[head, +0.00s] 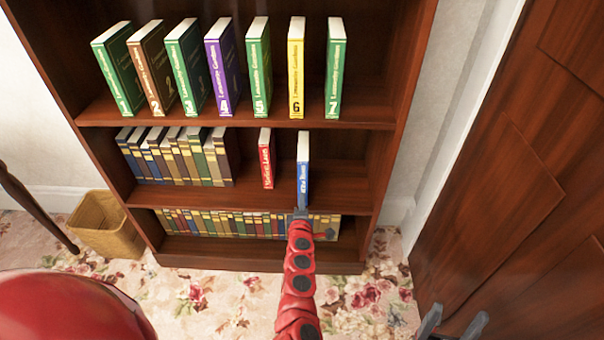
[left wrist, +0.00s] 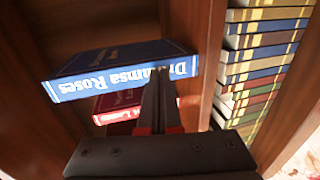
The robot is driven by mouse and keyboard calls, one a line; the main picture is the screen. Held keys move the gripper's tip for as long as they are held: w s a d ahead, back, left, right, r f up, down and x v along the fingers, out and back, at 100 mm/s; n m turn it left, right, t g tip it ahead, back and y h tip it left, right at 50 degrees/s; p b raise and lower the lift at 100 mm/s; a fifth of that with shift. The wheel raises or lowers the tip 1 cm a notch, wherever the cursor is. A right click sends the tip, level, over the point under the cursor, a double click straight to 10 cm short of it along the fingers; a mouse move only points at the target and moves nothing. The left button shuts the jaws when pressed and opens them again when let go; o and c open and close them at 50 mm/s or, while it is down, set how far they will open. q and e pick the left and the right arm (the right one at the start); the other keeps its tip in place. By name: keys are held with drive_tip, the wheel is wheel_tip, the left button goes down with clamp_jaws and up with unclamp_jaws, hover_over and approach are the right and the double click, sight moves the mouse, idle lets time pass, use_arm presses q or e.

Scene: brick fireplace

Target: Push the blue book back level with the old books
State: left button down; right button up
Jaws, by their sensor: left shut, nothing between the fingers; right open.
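The blue book (head: 303,170) stands upright on the middle shelf, its spine near the shelf's front edge, further forward than the old books (head: 178,156) at the left of that shelf. In the left wrist view the blue book (left wrist: 125,72) shows its lettered spine and one cover. My left gripper (head: 299,213) is shut and empty, at the lower end of the blue spine. In the left wrist view its fingertips (left wrist: 158,75) overlap the spine; I cannot tell whether they touch it. My right gripper (head: 455,325) is open, low at the right, away from the shelf.
A red book (head: 267,160) stands left of the blue one, set further back; it also shows in the left wrist view (left wrist: 115,106). Numbered books (head: 228,68) fill the top shelf. More old books (head: 235,223) line the bottom shelf. A wicker basket (head: 105,226) and wooden door (head: 520,190) flank the bookcase.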

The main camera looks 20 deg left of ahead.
sight(302, 191)
use_arm(q)
drive_tip(key=shift+r+x, duration=0.2)
drive_tip(key=shift+x, duration=0.7)
drive_tip(key=shift+r+x, duration=0.2)
drive_tip(key=shift+x, duration=0.7)
drive_tip(key=shift+w+a, duration=0.1)
drive_tip(key=shift+w, duration=0.15)
